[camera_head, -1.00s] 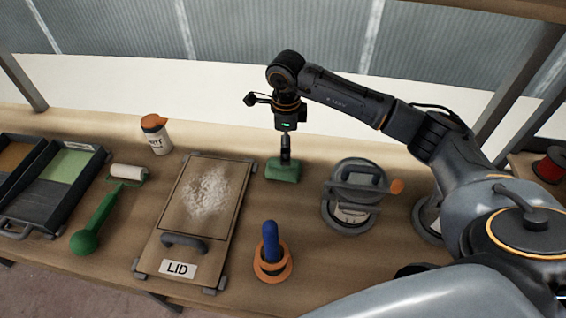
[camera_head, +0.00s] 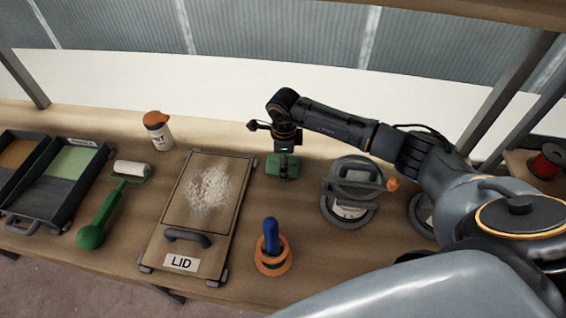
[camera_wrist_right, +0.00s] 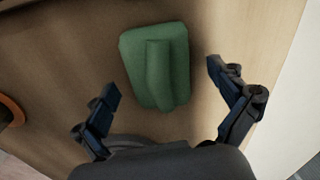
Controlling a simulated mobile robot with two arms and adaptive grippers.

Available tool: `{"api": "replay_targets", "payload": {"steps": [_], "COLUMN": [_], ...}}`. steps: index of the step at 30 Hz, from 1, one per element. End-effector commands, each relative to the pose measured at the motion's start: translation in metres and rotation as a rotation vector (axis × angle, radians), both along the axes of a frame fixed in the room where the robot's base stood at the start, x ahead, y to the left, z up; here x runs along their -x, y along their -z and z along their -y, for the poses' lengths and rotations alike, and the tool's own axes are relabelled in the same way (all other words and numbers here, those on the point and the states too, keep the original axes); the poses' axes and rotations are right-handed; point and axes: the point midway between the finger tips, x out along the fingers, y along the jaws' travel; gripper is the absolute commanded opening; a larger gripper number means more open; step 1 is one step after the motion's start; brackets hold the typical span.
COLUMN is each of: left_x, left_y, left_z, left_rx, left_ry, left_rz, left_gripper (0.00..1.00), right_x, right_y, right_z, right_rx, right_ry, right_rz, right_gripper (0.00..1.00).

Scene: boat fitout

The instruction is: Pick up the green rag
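The green rag (camera_head: 289,172) lies folded on the wooden bench, right of the board marked LID. In the right wrist view the rag (camera_wrist_right: 155,66) has a raised ridge along its middle. My right gripper (camera_head: 283,158) is low over the rag, pointing down and hiding part of it. In the right wrist view its fingers (camera_wrist_right: 163,80) are spread wide, one on each side of the rag's near end, with nothing between them gripped. Whether the fingertips touch the bench cannot be told. My left gripper is not in view.
The LID board (camera_head: 203,200) with white powder lies left of the rag. A blue-handled tool in an orange ring (camera_head: 273,262) stands in front. A grey round device (camera_head: 349,207) is to the right.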

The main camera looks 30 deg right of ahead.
Motion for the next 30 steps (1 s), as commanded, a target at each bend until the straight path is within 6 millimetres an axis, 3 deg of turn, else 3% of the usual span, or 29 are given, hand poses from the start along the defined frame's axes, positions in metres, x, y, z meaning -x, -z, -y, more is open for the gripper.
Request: {"api": "replay_targets", "payload": {"steps": [1,6,9,22,30], "left_x": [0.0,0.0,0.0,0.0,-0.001], "left_y": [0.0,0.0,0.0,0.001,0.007], "left_z": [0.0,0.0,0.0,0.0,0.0], "left_rx": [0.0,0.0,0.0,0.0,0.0], "left_ry": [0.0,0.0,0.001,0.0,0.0], "left_rz": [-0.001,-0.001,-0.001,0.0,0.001], "left_gripper": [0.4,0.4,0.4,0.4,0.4], "right_x": [0.0,0.0,0.0,0.0,0.0], "right_y": [0.0,0.0,0.0,-0.004,-0.035], "right_z": [0.0,0.0,0.0,0.0,-0.003], "right_rx": [0.0,0.0,0.0,0.0,-0.001], "right_ry": [0.0,0.0,0.001,0.001,-0.003], "right_rz": [0.0,0.0,0.0,0.0,0.004], "right_gripper": [0.88,0.54,0.38,0.38,0.38]}}
